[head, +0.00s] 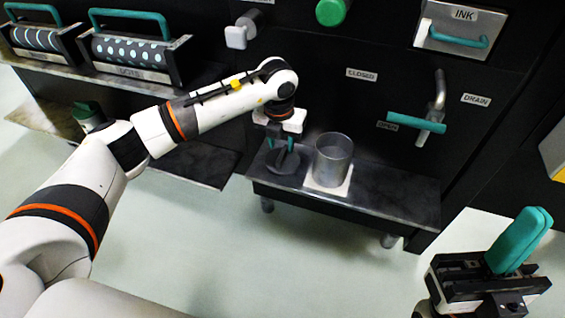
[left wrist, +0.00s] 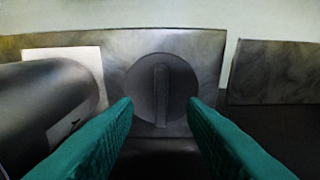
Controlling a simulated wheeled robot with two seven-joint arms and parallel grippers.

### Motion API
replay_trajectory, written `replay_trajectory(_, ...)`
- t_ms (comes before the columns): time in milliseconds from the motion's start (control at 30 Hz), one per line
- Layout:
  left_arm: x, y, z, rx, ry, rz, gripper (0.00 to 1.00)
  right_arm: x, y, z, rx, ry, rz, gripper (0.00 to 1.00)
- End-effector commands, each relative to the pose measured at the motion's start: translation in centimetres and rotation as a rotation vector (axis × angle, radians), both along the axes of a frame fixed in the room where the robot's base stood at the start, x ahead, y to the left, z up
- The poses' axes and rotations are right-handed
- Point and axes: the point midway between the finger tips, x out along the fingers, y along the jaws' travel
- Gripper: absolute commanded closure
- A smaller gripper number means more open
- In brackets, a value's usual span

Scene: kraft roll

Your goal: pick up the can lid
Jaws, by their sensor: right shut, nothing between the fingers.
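The can lid (head: 284,167) is a dark round disc with a raised bar handle. It lies on the metal shelf to the left of the open metal can (head: 333,165). The lid also shows in the left wrist view (left wrist: 161,90), its bar pointing up and down in the picture. My left gripper (head: 281,147) is over the lid, pointing down. Its teal fingers (left wrist: 160,108) are open, one on each side of the bar with gaps between. My right gripper (head: 519,240) is shut and empty at the lower right, far from the lid.
The can stands on a white square (head: 315,187) on the dark shelf (head: 395,195). A teal-handled drain valve (head: 416,122) and an ink drawer (head: 450,33) are on the black cabinet. Patterned rollers with teal handles (head: 130,50) stand at the upper left.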

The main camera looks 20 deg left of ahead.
Motion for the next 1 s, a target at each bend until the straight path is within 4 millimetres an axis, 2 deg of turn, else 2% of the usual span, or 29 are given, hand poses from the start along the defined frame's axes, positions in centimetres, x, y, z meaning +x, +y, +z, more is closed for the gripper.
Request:
replay_trajectory(133,0.4,0.1,-2.2,0.000,0.003,0.001,0.62,0.1,0.0,-1.4,-0.001,-0.004,-0.001,1.00)
replay_trajectory(300,0.9,0.1,-4.5,-0.002,0.003,0.000,0.62,0.7,0.1,-0.4,-0.005,-0.056,-0.003,1.00)
replay_trajectory(400,1.0,0.1,-5.1,-0.001,0.001,-0.001,0.62,0.8,0.2,-0.1,-0.006,-0.066,-0.004,1.00)
replay_trajectory(633,1.0,0.1,-5.1,-0.001,0.001,-0.001,0.62,0.9,0.2,0.1,-0.007,-0.067,-0.004,1.00)
replay_trajectory(667,1.0,0.1,-5.1,-0.001,0.001,-0.001,0.63,0.9,0.2,0.1,-0.007,-0.067,-0.004,1.00)
replay_trajectory(800,1.0,0.1,-5.1,-0.001,0.001,-0.001,0.86,0.9,0.2,0.1,-0.007,-0.067,-0.004,1.00)
replay_trajectory(900,1.0,0.1,-5.1,-0.002,0.001,-0.001,1.00,0.9,0.2,0.1,-0.007,-0.067,-0.004,1.00)
replay_trajectory(1000,1.0,0.1,-5.1,-0.002,0.001,0.000,1.00,0.8,0.2,0.1,-0.006,-0.067,-0.003,1.00)
